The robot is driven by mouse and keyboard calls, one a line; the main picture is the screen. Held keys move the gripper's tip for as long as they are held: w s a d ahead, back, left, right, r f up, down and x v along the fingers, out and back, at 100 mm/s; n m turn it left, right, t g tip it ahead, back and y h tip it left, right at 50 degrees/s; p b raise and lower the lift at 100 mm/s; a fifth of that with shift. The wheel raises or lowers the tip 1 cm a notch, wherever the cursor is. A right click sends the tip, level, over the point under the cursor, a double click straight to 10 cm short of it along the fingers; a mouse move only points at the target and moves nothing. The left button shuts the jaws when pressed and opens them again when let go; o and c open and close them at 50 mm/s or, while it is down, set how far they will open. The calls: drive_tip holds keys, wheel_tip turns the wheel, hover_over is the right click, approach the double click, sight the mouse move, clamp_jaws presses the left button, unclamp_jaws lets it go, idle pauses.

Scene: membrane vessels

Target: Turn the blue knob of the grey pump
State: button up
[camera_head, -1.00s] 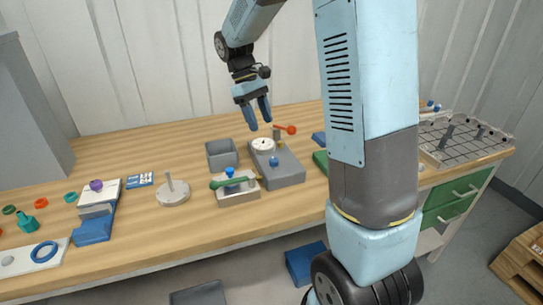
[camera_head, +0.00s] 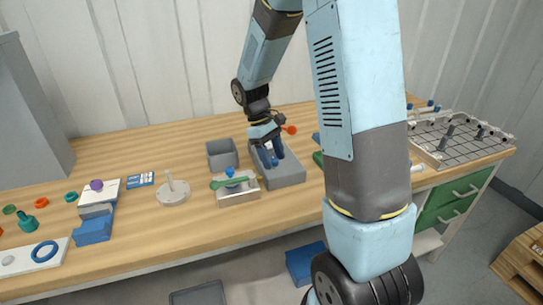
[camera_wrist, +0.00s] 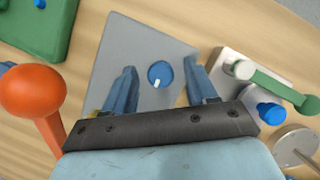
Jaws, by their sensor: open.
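The grey pump (camera_head: 288,176) sits on the workbench, a flat grey body in the head view. Its blue knob (camera_wrist: 160,74) is a round cap with a white mark on its top, and it also shows in the head view (camera_head: 274,162). My gripper (camera_wrist: 161,72) is open and points down over the pump. In the wrist view one finger is on each side of the knob, with gaps between. I cannot tell how far the fingertips are above the pump. In the head view my gripper (camera_head: 270,153) hides the pump's white dial and yellow part.
An orange ball handle (camera_wrist: 33,92) rises close beside my gripper. A light metal block (camera_head: 240,195) with a green lever and blue knob stands to the pump's left. A grey bin (camera_head: 222,155) is behind it. A green plate (camera_wrist: 40,25) lies on the other side.

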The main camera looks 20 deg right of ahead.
drive_tip(key=c, duration=1.1)
drive_tip(key=shift+o, duration=0.2)
drive_tip(key=shift+a, duration=0.1)
